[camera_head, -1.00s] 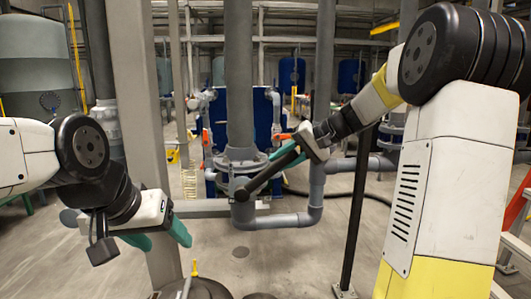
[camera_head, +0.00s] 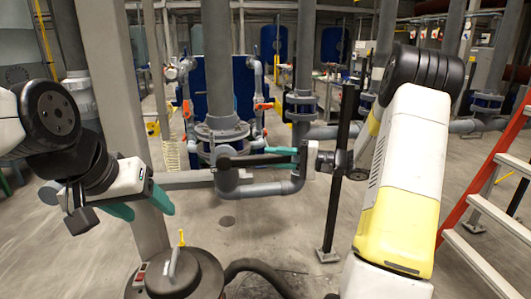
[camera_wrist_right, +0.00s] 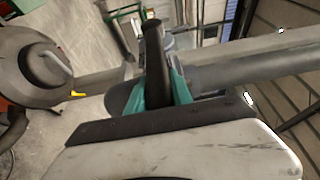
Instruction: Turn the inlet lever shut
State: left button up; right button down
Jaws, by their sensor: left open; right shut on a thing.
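The inlet lever (camera_head: 250,160) is a dark bar on the grey pipe valve below the thick vertical pipe. It lies nearly level, pointing right from the valve. My right gripper (camera_head: 280,155) is shut on its outer end, coming from the right. In the right wrist view the lever (camera_wrist_right: 154,45) stands between the teal fingers of my right gripper (camera_wrist_right: 158,85). My left gripper (camera_head: 150,211) is open and empty at the lower left, apart from the lever. The lever's pivot is partly hidden.
A grey post (camera_head: 111,90) stands beside my left arm. A dark upright post (camera_head: 339,190) stands close to my right wrist. A round grey vessel (camera_head: 180,275) with a handle is at the bottom. A red ladder (camera_head: 480,185) is at right. Open floor lies between.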

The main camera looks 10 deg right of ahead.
jog(key=shift+s+f, duration=0.1)
jog(key=shift+f, duration=0.2)
jog(key=c, duration=1.1)
grip_release()
jog(key=shift+r, duration=0.1)
jog(key=shift+d, duration=0.15)
jog(key=v, duration=0.7)
jog(key=shift+d, duration=0.2)
